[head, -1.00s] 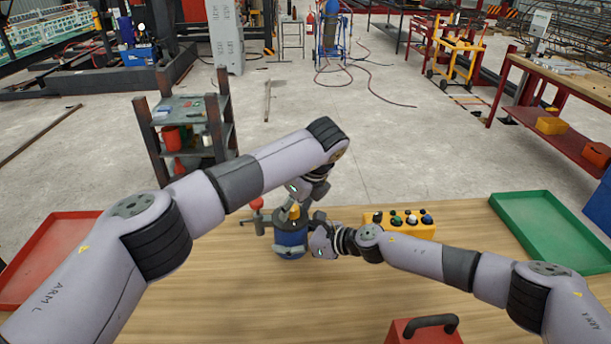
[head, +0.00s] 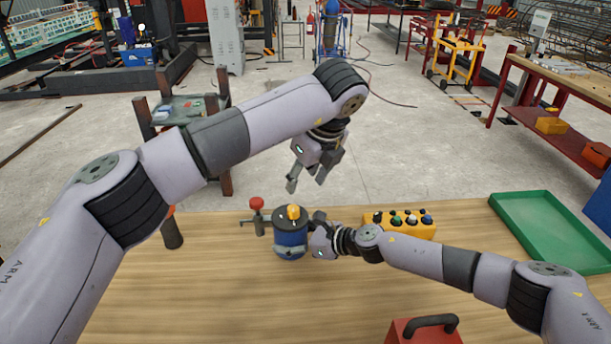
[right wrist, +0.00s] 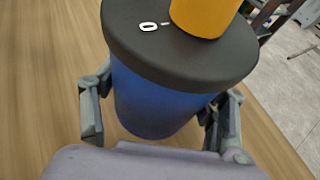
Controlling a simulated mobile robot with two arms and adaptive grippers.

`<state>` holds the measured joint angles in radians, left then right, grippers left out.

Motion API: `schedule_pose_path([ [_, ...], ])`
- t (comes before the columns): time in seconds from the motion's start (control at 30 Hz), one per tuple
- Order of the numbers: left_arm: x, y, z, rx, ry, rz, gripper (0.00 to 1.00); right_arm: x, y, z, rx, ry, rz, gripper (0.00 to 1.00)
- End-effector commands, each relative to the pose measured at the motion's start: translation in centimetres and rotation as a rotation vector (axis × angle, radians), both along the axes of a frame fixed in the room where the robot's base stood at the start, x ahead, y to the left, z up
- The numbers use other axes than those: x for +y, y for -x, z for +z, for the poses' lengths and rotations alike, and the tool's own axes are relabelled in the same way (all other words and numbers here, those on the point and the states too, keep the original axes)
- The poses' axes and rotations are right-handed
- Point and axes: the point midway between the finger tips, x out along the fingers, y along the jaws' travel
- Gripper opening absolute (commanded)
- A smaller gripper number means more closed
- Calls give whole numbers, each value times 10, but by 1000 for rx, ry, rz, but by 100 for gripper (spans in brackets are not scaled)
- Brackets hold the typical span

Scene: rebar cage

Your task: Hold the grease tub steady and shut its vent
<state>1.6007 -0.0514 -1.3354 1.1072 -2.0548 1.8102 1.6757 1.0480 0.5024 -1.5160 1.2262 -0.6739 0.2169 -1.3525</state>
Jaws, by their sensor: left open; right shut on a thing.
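The grease tub (head: 289,241) is a blue can with a dark lid, upright on the wooden table. Its orange vent knob (head: 293,212) sits on the lid; the right wrist view shows the knob (right wrist: 200,14) cut off by the top edge, with a small white mark on the lid beside it. I cannot tell whether the vent is shut. My right gripper (head: 307,236) is shut on the tub's right side, fingers on both sides of the blue body (right wrist: 150,100). My left gripper (head: 306,184) is open and empty, above and beyond the tub, apart from it.
A red-knobbed fixture (head: 257,212) stands close left of the tub. A yellow button box (head: 400,228) is to its right, behind my right arm. A green tray (head: 548,245) lies at right and a red toolbox (head: 425,331) at front. The table's front left is clear.

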Motion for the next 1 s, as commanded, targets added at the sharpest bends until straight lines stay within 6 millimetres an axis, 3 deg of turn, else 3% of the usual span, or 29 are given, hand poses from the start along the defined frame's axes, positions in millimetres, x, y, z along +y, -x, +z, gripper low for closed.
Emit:
schedule_pose_path([
  [0.27,0,0,0,0,0,0,44,0,0,0,2,-1,-1,11],
  [0.3,0,0,0,0,0,0,44,0,0,0,2,-1,-1,68],
  [0.63,0,0,0,0,0,0,44,0,0,0,1,0,0,90],
  [1.0,0,0,0,0,0,0,44,-2,1,1,0,0,-1,91],
])
